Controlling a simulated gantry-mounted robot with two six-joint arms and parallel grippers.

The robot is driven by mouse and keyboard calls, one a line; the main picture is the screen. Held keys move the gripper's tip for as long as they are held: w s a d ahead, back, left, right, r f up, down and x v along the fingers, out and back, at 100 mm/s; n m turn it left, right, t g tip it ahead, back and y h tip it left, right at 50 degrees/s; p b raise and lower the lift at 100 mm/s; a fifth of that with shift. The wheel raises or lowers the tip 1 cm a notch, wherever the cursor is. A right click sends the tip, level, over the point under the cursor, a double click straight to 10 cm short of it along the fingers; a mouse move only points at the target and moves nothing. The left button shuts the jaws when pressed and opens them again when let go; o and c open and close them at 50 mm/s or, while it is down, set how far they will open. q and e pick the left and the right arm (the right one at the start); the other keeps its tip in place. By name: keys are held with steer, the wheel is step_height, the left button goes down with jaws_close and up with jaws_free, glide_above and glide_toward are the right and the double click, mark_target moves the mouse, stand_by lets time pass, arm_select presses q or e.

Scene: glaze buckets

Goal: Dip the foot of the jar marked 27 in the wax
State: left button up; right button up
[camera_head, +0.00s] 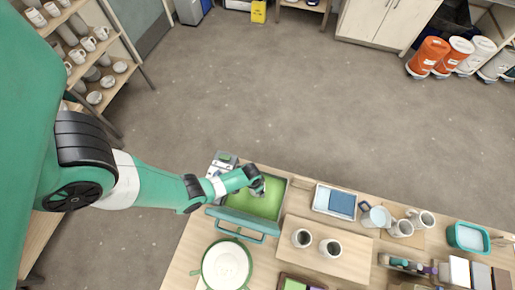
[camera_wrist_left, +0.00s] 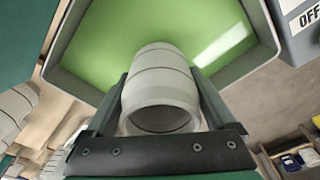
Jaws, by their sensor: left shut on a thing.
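My left gripper (camera_head: 258,187) is over the green wax in a grey rectangular pan (camera_head: 283,206) at the table's back left. In the left wrist view its two fingers (camera_wrist_left: 165,105) are shut on a pale grey jar (camera_wrist_left: 158,75) with thin dark rings. The jar's open mouth faces the camera and its foot points toward the green wax (camera_wrist_left: 105,35). The foot is hidden, so I cannot tell whether it touches the wax. No number shows on the held jar. My right gripper is not in view.
Two pale jars (camera_head: 302,238) (camera_head: 331,248) stand on a wooden board (camera_head: 350,266). A teal lid-like piece (camera_head: 240,222) lies along the pan's front. A grey box marked OFF (camera_wrist_left: 300,28) adjoins the pan. Pitchers (camera_head: 401,229) stand right.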

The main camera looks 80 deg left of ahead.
arm_select(q)
steer(key=shift+f, duration=0.2)
stand_by(0.3)
steer(key=shift+f+b, duration=1)
steer(key=shift+b, duration=0.05)
stand_by(0.9)
steer(key=shift+r+p, duration=1.1)
stand_by(0.8)
